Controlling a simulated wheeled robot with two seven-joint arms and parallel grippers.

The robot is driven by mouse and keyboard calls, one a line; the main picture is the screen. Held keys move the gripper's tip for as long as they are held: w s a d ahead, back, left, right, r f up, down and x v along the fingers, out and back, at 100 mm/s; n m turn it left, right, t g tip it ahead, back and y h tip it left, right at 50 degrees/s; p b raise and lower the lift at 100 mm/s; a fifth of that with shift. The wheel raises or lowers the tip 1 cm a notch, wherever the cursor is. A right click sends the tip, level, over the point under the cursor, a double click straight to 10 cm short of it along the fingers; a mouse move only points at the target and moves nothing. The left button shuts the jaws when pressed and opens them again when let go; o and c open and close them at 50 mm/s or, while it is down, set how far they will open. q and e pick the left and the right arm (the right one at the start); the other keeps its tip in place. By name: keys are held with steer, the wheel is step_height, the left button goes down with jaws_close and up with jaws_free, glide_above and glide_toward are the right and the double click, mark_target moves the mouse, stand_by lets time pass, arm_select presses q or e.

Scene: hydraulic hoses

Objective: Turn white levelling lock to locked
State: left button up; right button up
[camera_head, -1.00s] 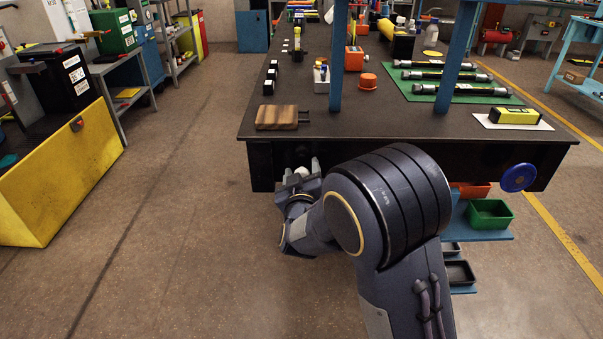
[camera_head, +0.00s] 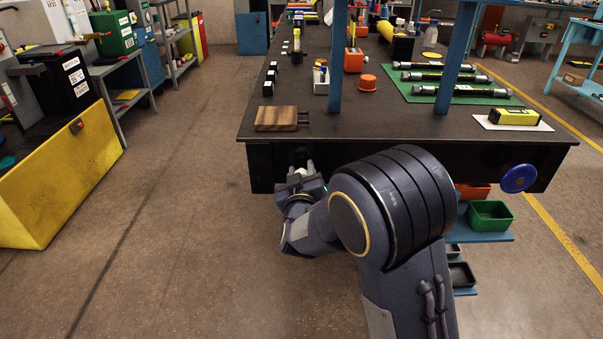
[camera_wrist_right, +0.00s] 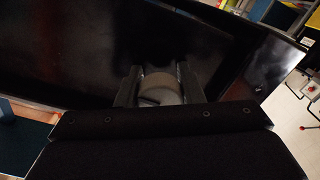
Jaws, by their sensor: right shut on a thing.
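The white levelling lock (camera_wrist_right: 160,88) is a round pale knob on the dark front panel of the workbench, seen in the right wrist view between my fingers. A dark slot or mark shows on its face. My right gripper (camera_wrist_right: 158,90) is shut on it, one finger on each side. In the head view, my right gripper (camera_head: 303,174) is at the left part of the bench front, under the wooden block, and its wrist hides most of the knob. My left gripper is not in view.
The dark workbench (camera_head: 400,128) carries a wooden block (camera_head: 276,118), a green mat with black hoses and a yellow device (camera_head: 515,117). A blue round knob (camera_head: 518,178) is on the bench front at right. Green bin (camera_head: 490,215) stands below.

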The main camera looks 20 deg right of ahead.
steer(key=m+b, duration=0.2)
steer(key=m, duration=0.1)
steer(key=shift+f+m, duration=0.15)
steer(key=shift+m, duration=0.25)
steer(key=shift+m+b, duration=5)
steer(key=shift+m, duration=1.7)
steer(key=o, duration=1)
